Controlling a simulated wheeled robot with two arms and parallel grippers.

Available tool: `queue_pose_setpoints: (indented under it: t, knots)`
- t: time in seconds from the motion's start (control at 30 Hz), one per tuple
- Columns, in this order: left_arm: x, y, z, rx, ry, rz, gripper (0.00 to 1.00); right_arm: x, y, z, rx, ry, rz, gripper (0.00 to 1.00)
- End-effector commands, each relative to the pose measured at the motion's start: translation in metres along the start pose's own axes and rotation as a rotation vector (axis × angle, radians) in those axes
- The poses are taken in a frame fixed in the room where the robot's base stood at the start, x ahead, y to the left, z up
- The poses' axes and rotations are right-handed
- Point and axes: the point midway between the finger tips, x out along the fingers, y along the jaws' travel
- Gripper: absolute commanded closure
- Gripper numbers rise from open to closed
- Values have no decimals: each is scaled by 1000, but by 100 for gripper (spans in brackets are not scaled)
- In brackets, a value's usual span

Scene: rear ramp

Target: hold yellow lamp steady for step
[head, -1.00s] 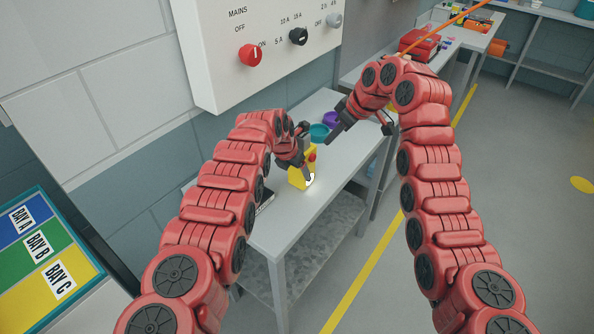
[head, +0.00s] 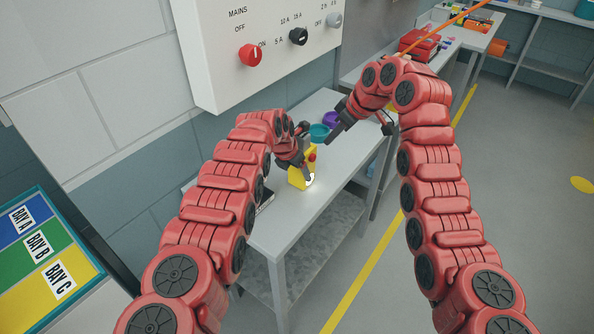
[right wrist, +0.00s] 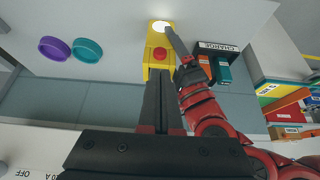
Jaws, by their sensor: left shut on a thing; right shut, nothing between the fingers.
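The yellow lamp (head: 294,179) stands on the grey bench, with a red button on it and a pale round lens. It also shows at the top of the right wrist view (right wrist: 152,66), where its lens looks bright white. My left gripper (head: 308,172) is shut on the lamp and partly covers it; its fingers also show by the lens in the right wrist view (right wrist: 173,42). My right gripper (head: 333,134) is shut and empty, above the bench and beyond the lamp. In the right wrist view its fingers (right wrist: 161,95) point at the lamp's button end; I cannot tell the exact gap.
A teal bowl (head: 319,133) and a purple bowl (head: 331,119) stand on the bench behind the lamp. A panel with knobs (head: 262,35) hangs above. The bench front (head: 275,232) is clear.

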Motion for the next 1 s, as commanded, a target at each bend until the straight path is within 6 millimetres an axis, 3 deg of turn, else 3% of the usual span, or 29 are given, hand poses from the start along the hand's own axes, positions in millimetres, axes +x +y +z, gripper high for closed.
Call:
queue_pose_setpoints:
  t: [0.27,0.57,0.8,1.0]
  knots:
    - [0,0,0,0,0,0,100,6,4,-1,6,21,10,100]
    - [0,0,0,0,0,0,100,63,53,3,76,256,211,100]
    - [0,0,0,0,1,0,100,98,87,43,96,410,490,100]
    - [0,0,0,0,0,0,100,102,84,84,27,490,736,100]
